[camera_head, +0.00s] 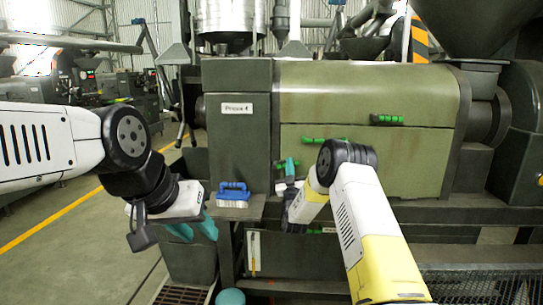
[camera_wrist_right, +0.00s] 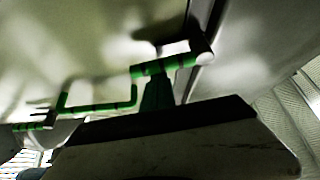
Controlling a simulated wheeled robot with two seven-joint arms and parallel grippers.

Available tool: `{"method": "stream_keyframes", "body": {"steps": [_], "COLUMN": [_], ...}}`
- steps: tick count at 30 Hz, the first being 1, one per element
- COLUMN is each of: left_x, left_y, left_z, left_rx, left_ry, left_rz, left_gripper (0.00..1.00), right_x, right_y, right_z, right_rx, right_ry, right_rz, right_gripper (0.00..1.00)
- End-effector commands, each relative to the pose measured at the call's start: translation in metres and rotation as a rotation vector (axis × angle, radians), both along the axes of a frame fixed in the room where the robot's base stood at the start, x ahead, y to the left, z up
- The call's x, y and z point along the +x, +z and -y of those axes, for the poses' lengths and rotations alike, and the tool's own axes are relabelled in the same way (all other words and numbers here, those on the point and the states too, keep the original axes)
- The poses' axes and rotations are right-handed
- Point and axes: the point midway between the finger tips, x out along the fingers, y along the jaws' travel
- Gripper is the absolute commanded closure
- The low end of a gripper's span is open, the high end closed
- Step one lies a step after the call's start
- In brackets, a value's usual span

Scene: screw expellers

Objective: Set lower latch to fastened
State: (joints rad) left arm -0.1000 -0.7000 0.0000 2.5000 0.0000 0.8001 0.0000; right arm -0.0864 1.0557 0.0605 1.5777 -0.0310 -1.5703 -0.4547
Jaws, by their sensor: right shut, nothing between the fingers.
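The machine's olive cover panel (camera_head: 370,92) carries several green fittings. A green latch (camera_head: 281,164) sits low at the panel's left edge, partly hidden by my right gripper (camera_head: 290,167). In the right wrist view a green bar with a pale end (camera_wrist_right: 165,65), apparently this latch, crosses just beyond my fingers (camera_wrist_right: 157,93). The right gripper is shut and empty, very close to the bar; whether they touch I cannot tell. My left gripper (camera_head: 196,230) hangs low at the left, its teal fingers apart and empty.
A green handle (camera_head: 324,140) is on the panel and also shows in the wrist view (camera_wrist_right: 98,106). Another green latch (camera_head: 387,119) is higher right. A blue brush (camera_head: 233,192) stands on the ledge (camera_head: 240,211). Open floor lies left.

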Motion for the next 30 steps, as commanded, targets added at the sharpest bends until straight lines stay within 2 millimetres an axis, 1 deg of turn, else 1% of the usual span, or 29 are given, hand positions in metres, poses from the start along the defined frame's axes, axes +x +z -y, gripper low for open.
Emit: {"method": "stream_keyframes", "body": {"steps": [3, 6, 15, 30], "left_x": [0.0, 0.0, 0.0, 0.0], "left_y": [0.0, 0.0, 0.0, 0.0], "left_z": [0.0, 0.0, 0.0, 0.0], "left_rx": [0.0, 0.0, 0.0, 0.0], "left_ry": [0.0, 0.0, 0.0, 0.0], "left_rz": [0.0, 0.0, 0.0, 0.0], "left_gripper": [0.64, 0.64, 0.64, 0.64], "right_x": [0.0, 0.0, 0.0, 0.0], "right_y": [-0.007, -0.009, -0.015, -0.018], "right_z": [0.001, 0.003, 0.004, 0.004], "right_rx": [0.079, 0.119, 0.114, 0.112], "right_ry": [0.0, -0.001, 0.0, 0.0], "right_rz": [0.005, 0.009, 0.009, 0.004], "right_gripper": [1.0, 1.0, 1.0, 1.0]}}
